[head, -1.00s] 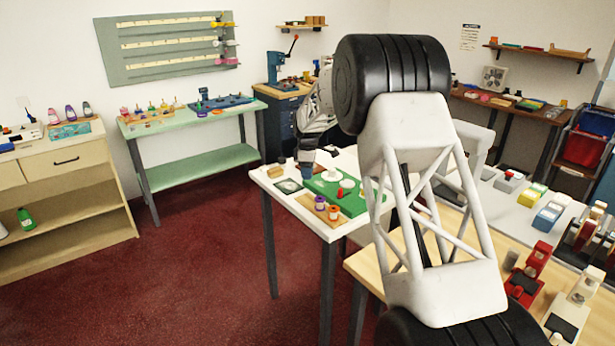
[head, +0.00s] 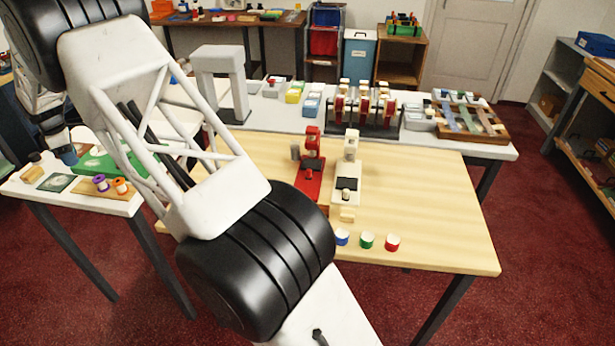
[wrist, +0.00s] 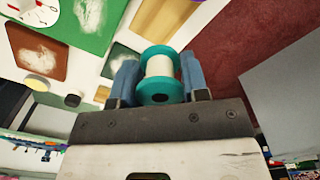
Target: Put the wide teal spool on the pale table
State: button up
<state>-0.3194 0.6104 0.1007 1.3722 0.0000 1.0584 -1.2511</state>
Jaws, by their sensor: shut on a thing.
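A wide teal spool (wrist: 162,91) with a pale wound middle sits between the blue fingers of my gripper (wrist: 160,74) in the wrist view. The gripper is shut on it. In the head view my gripper (head: 66,154) is at the far left, at the white table; the spool cannot be made out there. A pale wood-topped table (head: 430,215) fills the middle and right of the head view, to the right of the gripper. Its front right part is bare. My arm hides part of its left side.
Blue (head: 341,237), green (head: 366,240) and red (head: 392,242) spools stand near the pale table's front edge. A red device (head: 310,170) and a cream device (head: 347,175) stand behind them. The white table (head: 125,207) holds a green board (head: 100,163) and purple and orange spools.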

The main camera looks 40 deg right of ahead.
jog(key=s+d+f, duration=0.3)
jog(key=s+d, duration=0.8)
jog(key=s+d+f, duration=0.4)
jog(key=s+d, duration=0.7)
jog(key=s, duration=0.1)
jog(key=s+d+f, duration=0.3)
jog(key=s+d, duration=0.8)
jog(key=s, duration=0.1)
jog(key=shift+s+d+f, duration=0.15)
jog(key=shift+d+f, duration=0.05)
jog(key=shift+w, duration=0.2)
jog(key=w, duration=0.5)
jog(key=w+f, duration=0.1)
jog(key=w, duration=0.9)
jog(key=shift+w+d+f, duration=0.2)
jog(key=shift+w+f, duration=0.05)
jog(key=shift+w, duration=0.1)
jog(key=shift+f, duration=1.75)
